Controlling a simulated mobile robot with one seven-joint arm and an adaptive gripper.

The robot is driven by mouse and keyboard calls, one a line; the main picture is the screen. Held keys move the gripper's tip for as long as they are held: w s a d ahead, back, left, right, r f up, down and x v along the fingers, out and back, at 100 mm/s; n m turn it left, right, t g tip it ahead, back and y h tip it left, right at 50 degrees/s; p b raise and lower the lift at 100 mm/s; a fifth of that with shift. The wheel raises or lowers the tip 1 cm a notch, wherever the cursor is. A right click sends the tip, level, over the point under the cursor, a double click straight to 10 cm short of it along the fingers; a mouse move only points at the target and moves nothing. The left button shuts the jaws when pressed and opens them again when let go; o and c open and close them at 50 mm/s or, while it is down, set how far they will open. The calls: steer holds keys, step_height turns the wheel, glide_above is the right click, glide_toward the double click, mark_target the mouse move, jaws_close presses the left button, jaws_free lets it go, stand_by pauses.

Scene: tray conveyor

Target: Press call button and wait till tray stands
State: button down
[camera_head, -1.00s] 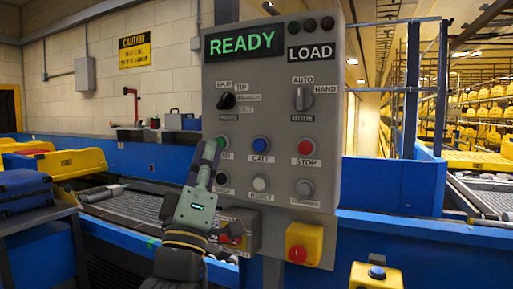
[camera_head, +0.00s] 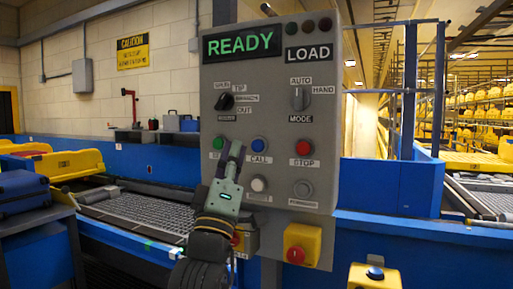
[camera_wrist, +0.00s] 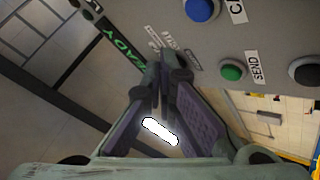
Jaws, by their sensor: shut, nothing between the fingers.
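The blue CALL button (camera_head: 258,144) sits in the middle of the grey control panel (camera_head: 272,178); it also shows at the top of the wrist view (camera_wrist: 201,8). My gripper (camera_head: 237,150) is shut and empty, its tips just left of that button in the head view. The wrist view shows the closed fingertips (camera_wrist: 160,75) apart from the CALL button in the picture; I cannot tell their gap to the panel. The green SEND button (camera_wrist: 232,72) is partly seen. A yellow tray (camera_head: 66,165) lies on the line at the left.
The display (camera_head: 240,44) reads READY. A red STOP button (camera_head: 303,147) is right of CALL, a white button (camera_head: 258,184) below it. A red emergency button (camera_head: 296,255) sits on a yellow box. The grey conveyor bed (camera_head: 150,212) left of the panel looks bare.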

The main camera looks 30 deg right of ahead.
mark_target(258, 146)
steer(key=shift+w+d, duration=1.3)
steer(key=shift+d, duration=0.3)
steer(key=shift+d, duration=0.1)
steer(key=shift+w+d+p, duration=0.25)
steer(key=shift+p, duration=0.1)
steer(key=shift+w+d, duration=0.35)
steer(key=shift+d, duration=0.05)
stand_by(1.0)
steer(key=shift+s+a, duration=0.6)
steer(key=shift+a, duration=0.15)
